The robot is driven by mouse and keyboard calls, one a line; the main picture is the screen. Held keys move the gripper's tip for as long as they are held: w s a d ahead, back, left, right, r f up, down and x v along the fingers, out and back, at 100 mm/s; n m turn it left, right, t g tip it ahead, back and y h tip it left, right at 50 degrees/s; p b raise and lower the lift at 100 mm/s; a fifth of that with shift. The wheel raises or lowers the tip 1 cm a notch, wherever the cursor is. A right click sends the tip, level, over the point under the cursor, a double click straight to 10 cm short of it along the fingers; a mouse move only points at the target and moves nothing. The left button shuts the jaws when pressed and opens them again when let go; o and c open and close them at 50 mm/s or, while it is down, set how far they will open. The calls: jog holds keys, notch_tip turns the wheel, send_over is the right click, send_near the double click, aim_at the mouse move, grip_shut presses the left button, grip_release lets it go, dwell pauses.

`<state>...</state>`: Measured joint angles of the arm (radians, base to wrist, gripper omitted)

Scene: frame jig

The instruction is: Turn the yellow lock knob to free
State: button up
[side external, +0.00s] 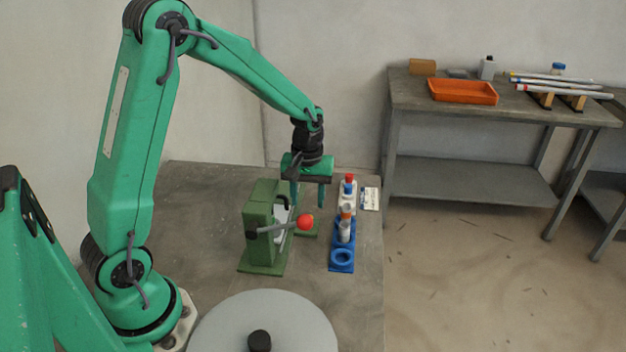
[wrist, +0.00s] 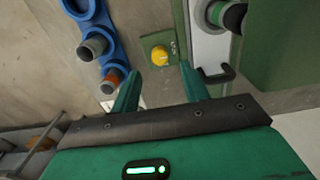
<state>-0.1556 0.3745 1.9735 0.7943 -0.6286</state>
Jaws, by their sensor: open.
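The yellow lock knob (wrist: 160,56) sits on a small green plate (wrist: 150,42) in the wrist view. Which way it is turned is too small to tell. In the side view I cannot make the knob out. My gripper (wrist: 159,69) is open and empty, its two fingertips on either side of and just short of the knob in the picture. In the side view my gripper (side external: 308,206) points down above the table, close to the green frame jig (side external: 260,222). Whether the fingers touch the knob I cannot tell.
A lever with a red ball (side external: 304,222) sticks out from the jig near my fingers. A blue rack (side external: 341,262) with several cylindrical parts stands to the right. A round grey disc (side external: 262,318) lies in front. A far bench holds an orange tray (side external: 463,92).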

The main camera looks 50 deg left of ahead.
jog(key=shift+f, duration=2.55)
grip_shut()
jog(key=shift+m, duration=1.5)
grip_release()
